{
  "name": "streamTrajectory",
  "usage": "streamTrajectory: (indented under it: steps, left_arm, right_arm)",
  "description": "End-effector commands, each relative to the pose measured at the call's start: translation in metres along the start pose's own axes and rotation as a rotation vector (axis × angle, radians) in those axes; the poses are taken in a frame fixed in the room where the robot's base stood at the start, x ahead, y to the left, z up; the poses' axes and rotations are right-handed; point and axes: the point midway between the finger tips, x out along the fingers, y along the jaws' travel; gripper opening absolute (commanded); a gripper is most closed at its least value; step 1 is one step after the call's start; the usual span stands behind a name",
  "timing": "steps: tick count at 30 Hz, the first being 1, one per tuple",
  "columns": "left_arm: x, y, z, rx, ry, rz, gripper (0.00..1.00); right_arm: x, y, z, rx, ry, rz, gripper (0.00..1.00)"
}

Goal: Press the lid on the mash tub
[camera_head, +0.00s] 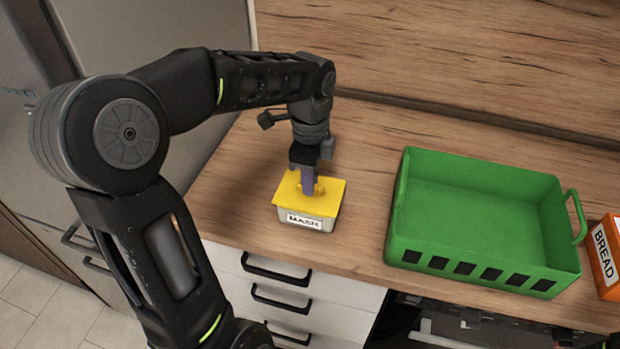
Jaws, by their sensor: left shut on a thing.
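The mash tub (306,221) is a small pale tub with a white MASH label, standing on the wooden worktop left of the green crate. The yellow lid (328,205) lies over its top and covers the opening. The lid looks slightly askew to the tub; I cannot tell whether its rim is fully seated. My left gripper (309,188) points down over the middle of the lid, its purple fingers shut on the lid at its raised yellow grip. The fingers partly hide that grip. My right gripper is not in view.
A green crate (480,185) with handles stands right of the tub, looking empty. An orange BREAD box (605,256) is at the right edge. The wooden splashback (450,50) rises behind. Worktop (365,150) between tub and crate is clear. White drawers (335,300) are below the front edge.

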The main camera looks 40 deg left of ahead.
Motion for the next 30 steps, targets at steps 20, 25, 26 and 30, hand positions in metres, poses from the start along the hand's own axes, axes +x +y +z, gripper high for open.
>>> streamTrajectory:
  steps: [20,25,26,30]
  left_arm:
    - [0.0063,0.0,-0.0001,0.0,0.0,0.0,0.0]
    - [0.0063,0.0,-0.0001,0.0,0.0,0.0,0.0]
    - [0.0064,0.0001,-0.0002,0.0,0.0,0.0,0.0]
    - [0.0073,0.0001,-0.0003,0.001,0.0,0.0,0.0]
  right_arm:
    - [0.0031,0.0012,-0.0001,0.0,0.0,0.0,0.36]
    - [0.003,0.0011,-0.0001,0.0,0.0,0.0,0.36]
    - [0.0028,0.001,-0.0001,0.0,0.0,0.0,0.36]
    - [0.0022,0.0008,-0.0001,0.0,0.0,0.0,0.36]
